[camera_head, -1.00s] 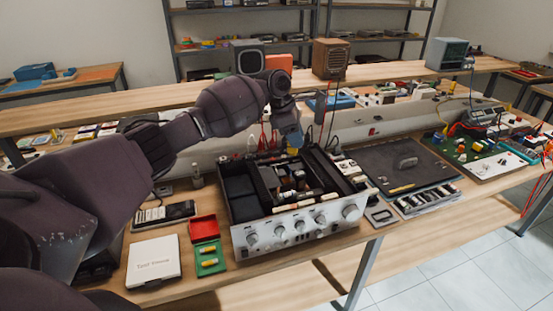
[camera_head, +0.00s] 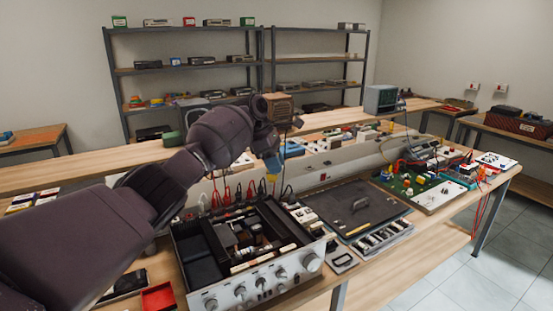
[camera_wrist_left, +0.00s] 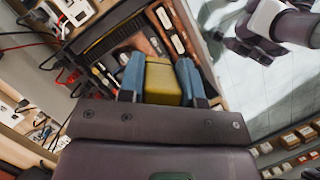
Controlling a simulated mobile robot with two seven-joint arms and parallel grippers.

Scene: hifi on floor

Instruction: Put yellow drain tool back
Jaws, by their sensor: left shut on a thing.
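My left gripper (camera_head: 270,163) hangs above the back right of the open hi-fi amplifier (camera_head: 250,280). It is shut on the yellow drain tool (camera_wrist_left: 163,80). In the left wrist view the tool is a yellow block between the two blue fingers. In the head view only a small yellow tip (camera_head: 271,178) shows below the fingers. The amplifier's inside, with dark boxes and boards, shows beneath.
A dark mat (camera_head: 355,203) lies right of the amplifier, with a tray of small parts (camera_head: 382,237) at its front. A green circuit board (camera_head: 425,190) is further right. A red box part (camera_head: 158,297) is at the front left. Red and black leads (camera_head: 230,192) hang behind the amplifier.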

